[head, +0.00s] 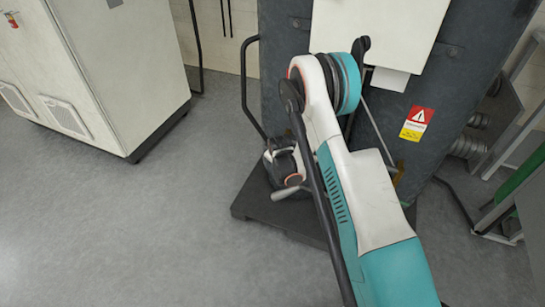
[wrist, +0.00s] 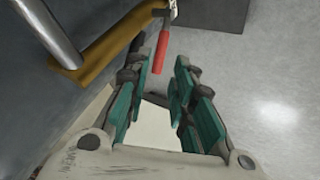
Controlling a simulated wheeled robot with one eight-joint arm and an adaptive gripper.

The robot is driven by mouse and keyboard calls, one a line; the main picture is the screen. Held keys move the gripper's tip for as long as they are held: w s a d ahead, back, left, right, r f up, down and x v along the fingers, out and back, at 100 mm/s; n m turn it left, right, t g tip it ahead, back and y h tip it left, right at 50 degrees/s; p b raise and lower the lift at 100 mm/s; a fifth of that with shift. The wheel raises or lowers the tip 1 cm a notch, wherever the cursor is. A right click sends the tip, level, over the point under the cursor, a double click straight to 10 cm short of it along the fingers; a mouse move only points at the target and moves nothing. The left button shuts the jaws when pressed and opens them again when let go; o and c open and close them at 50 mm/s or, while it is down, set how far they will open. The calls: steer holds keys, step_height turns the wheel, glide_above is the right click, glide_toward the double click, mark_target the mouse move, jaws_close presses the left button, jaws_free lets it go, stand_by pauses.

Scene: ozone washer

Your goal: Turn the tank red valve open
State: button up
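The red valve handle (wrist: 161,52) shows in the wrist view, at the top, just beyond the fingertips of my gripper (wrist: 164,64). It hangs from a small metal piece at the end of a yellow-brown pipe (wrist: 105,60). My gripper is open, with its teal-padded fingers apart and nothing between them. The handle lies near the left fingertip; I cannot tell whether they touch. The dark grey tank unit (head: 440,125) stands behind my arm.
A grey metal pipe (wrist: 48,30) runs beside the yellow-brown one in the wrist view. A white cabinet (head: 105,75) stands at the left in the head view. Metal framing (head: 505,190) stands at the right. The grey floor (head: 130,230) at lower left is clear.

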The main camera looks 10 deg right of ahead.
steer(key=shift+v, duration=1.9)
steer(key=shift+o, duration=0.2)
steer(key=shift+o, duration=1.2)
steer(key=shift+a+r, duration=0.1)
steer(key=shift+r, duration=0.05)
steer(key=shift+g+h, duration=0.5)
steer(key=shift+g, duration=0.1)
steer(key=x, duration=0.4)
steer(key=w+a+x, duration=0.1)
steer(key=x, duration=0.6)
steer(key=shift+w+a+r, duration=0.1)
steer(key=shift+w, duration=0.35)
jaws_close()
